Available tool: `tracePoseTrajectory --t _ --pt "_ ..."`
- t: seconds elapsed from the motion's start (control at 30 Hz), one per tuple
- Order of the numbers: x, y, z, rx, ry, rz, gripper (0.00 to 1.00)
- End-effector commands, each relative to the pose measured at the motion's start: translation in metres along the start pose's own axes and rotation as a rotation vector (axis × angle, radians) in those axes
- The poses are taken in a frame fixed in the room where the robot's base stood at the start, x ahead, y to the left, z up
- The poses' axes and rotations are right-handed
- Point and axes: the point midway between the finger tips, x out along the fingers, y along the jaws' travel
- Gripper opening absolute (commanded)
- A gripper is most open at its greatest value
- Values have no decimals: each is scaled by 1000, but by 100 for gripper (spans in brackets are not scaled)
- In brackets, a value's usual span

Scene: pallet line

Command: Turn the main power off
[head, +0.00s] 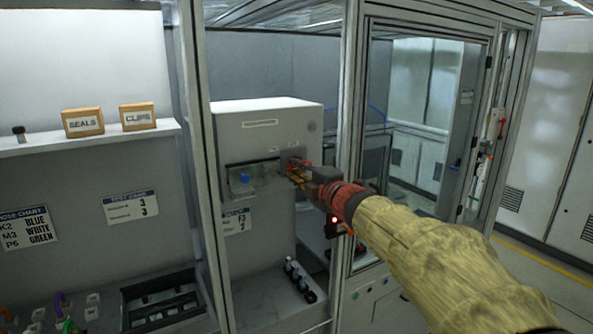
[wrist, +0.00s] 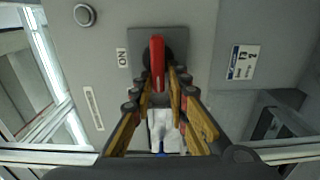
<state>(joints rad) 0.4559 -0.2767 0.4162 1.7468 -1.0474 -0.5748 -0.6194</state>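The main power switch has a red handle (wrist: 157,62) on a dark grey plate (wrist: 188,48), with an "ON" label (wrist: 123,58) beside it in the wrist view. In the head view the switch (head: 291,155) is on the front of a light grey cabinet (head: 262,120), partly hidden by my gripper (head: 302,174). In the wrist view my gripper (wrist: 162,78) is open, with its fingers either side of the handle's near end. A gap shows between the fingers; I cannot tell whether either touches the handle.
A metal frame post (head: 350,110) stands close to my arm, which reaches through the opening beside it. A shelf (head: 90,137) holds two labelled boxes at left.

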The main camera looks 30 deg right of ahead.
Motion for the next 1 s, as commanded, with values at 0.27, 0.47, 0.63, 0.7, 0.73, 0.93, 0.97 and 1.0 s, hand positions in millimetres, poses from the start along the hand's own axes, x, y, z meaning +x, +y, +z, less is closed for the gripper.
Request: tracePoseTrajectory --t 0.27,0.47,0.63,0.7,0.73,0.93,0.97,1.0 --pt "0 1 0 1 0 1 30" --pt "0 1 0 1 0 2 30" --pt "-12 3 1 -1 -2 3 30" --pt "-23 2 1 -1 -3 3 30" --pt "-28 3 1 -1 -3 4 30" --pt "-70 2 1 -1 -4 3 30" --pt "-76 2 1 -1 -4 3 30" --pt "-84 2 1 0 -4 3 30"
